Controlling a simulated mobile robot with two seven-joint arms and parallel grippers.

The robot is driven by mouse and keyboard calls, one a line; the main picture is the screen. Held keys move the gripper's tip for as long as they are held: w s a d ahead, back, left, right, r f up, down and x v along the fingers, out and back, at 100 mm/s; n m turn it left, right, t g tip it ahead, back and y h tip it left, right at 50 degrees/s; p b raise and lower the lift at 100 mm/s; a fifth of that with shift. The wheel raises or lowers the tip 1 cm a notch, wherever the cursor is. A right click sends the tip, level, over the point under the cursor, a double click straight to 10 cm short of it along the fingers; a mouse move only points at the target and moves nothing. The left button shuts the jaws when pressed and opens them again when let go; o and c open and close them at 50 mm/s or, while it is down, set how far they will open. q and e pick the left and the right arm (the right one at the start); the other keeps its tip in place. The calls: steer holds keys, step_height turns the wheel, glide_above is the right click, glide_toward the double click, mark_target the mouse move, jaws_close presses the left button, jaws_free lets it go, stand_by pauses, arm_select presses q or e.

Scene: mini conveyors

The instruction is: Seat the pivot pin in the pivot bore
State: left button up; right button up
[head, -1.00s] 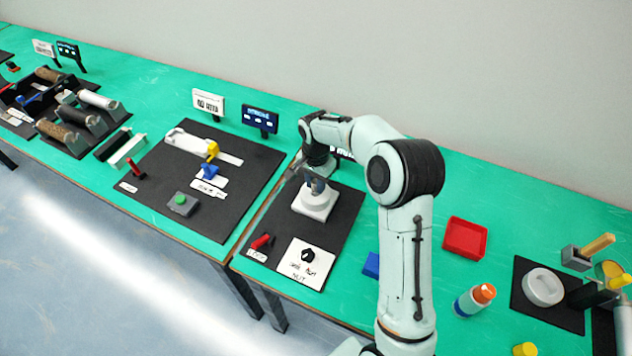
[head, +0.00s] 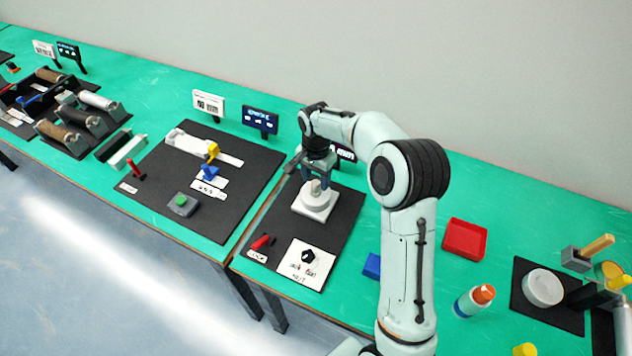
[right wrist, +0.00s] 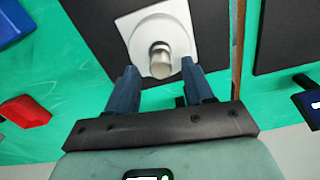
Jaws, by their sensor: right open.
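The pivot pin (right wrist: 160,62) is a short grey metallic cylinder. It stands in the middle of a round hub on a white square base (right wrist: 131,24), with its upper part showing; how deep it sits in the pivot bore is hidden. In the head view the pin (head: 317,187) stands upright on the white base (head: 313,208). My right gripper (head: 318,175) is open just above and behind it. My left gripper is out of view.
The base stands on a black mat (head: 345,215) with a red lever (head: 262,241) and a white card with a black knob (head: 307,256) in front. A red tray (head: 465,239) and a blue block (head: 371,265) lie to the right. A small sign stands behind my gripper.

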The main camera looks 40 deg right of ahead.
step_height(320, 180, up, 10)
steer(key=shift+f+p, duration=0.25)
steer(key=shift+p, duration=0.15)
steer(key=shift+a+f, duration=0.1)
stand_by(0.3)
